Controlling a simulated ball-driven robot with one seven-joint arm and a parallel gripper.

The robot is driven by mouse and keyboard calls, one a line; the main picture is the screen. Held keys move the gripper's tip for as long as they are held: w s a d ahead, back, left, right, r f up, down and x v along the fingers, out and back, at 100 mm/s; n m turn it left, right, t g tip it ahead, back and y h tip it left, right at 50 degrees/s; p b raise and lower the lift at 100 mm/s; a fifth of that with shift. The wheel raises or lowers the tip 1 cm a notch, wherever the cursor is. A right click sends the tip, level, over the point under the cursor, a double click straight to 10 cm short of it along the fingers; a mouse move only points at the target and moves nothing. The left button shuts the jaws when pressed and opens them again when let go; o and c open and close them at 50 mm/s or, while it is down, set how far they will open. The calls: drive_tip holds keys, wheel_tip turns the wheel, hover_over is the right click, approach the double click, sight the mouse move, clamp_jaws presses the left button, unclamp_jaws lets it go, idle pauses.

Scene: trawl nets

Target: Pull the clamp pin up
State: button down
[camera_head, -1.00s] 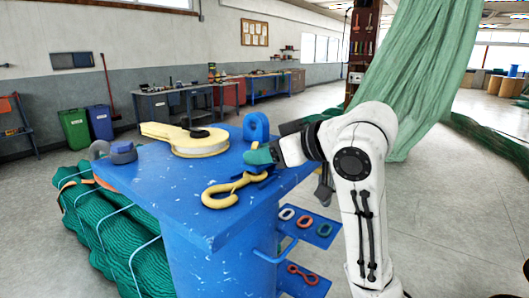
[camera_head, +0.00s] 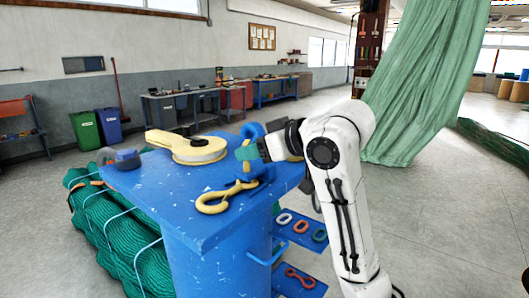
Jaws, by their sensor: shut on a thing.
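My gripper (camera_head: 246,153) has teal fingertips and is above the blue table top, near its back right part. It is shut on a slim yellow upright piece, the clamp pin (camera_head: 247,168), which shows a little below the fingertips. Most of the pin is hidden by the fingers. A yellow hook-shaped piece (camera_head: 212,208) lies on the table just in front and to the left of the gripper. I cannot tell whether the pin's lower end touches anything.
The blue table (camera_head: 165,205) also bears a large yellow pulley block (camera_head: 198,150), a grey-blue piece (camera_head: 127,158) and a blue ring-shaped block (camera_head: 252,131) behind the gripper. Side shelves hold coloured links (camera_head: 301,227). Green netting (camera_head: 108,225) lies at left.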

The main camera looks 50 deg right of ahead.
drive_tip(key=shift+r, duration=0.4)
drive_tip(key=c, duration=0.9)
unclamp_jaws()
drive_tip(key=shift+f, duration=0.1)
drive_tip(key=v, duration=1)
drive_tip(key=shift+s, duration=0.4)
